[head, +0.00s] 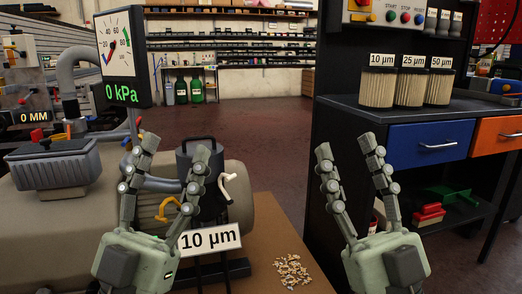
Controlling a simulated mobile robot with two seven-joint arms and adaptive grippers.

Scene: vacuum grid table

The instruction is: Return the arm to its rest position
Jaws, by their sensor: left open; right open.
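My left gripper (170,164) is open, with its fingers pointing up. It is in front of a beige vacuum unit (240,210) and a dark canister with a handle (192,150), and partly hides both. A white "10 µm" sign (210,239) shows just right of its palm. I cannot tell whether they touch. My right gripper (350,150) is open and empty, with its fingers pointing up. It is in front of the dark cabinet side, left of the blue drawer. Both wrists run out of the bottom of the head view.
A pile of small bits (292,271) lies on the brown table (270,232) between my grippers. Filters marked 10 µm (377,88), 25 µm (411,90) and 50 µm (439,88) stand on the cabinet top at right. A gauge (118,45) above a "0 kPa" readout stands at left.

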